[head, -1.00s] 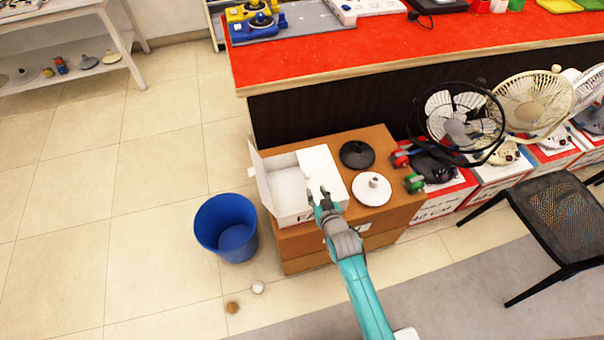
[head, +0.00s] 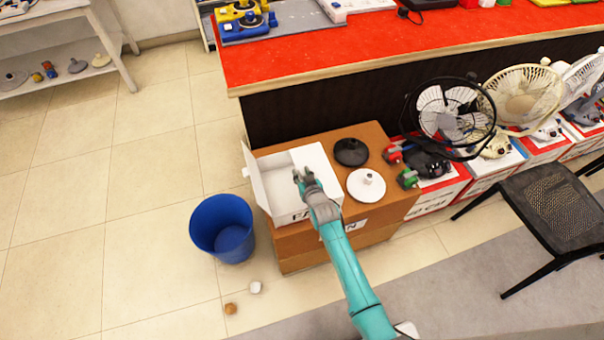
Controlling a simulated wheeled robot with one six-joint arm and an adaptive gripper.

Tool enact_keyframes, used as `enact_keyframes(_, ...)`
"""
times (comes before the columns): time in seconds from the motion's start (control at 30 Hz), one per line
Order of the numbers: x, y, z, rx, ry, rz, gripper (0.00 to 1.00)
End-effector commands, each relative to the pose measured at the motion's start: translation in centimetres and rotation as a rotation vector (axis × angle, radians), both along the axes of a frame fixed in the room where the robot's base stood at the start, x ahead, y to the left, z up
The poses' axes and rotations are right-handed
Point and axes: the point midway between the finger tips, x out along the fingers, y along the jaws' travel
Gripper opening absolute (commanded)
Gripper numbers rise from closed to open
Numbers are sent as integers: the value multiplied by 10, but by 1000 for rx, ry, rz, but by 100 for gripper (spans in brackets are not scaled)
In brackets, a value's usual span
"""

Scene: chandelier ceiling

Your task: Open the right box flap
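The white box (head: 305,214) sits on a large brown carton, with dark lettering on its front. Its left flap (head: 254,180) stands up and leans outward. Its right flap (head: 322,168) lies flat over the right part of the box top, and the left part is open to the white inside. My gripper (head: 302,172) is over the box, near the left edge of the right flap. Its two small fingertips look apart with nothing between them. I cannot tell whether they touch the flap, and the arm hides part of the box's front right.
The brown carton (head: 385,195) also carries a black disc (head: 351,152) and a white disc (head: 366,186) right of the box. A blue bin (head: 222,228) stands left. The red counter (head: 400,42) rises behind. Fans and a black chair (head: 556,207) are right.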

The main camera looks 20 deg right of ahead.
Motion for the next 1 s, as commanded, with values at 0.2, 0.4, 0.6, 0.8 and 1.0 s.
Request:
enact_keyframes(0.2, 0, 0, 0, 0, 0, 0, 33)
enact_keyframes(0.4, 0, 0, 0, 0, 0, 0, 0)
enact_keyframes(0.6, 0, 0, 0, 0, 0, 0, 0)
enact_keyframes(0.8, 0, 0, 2, 16, -1, 0, 0)
enact_keyframes(1.0, 0, 1, 10, 83, -2, -1, 0)
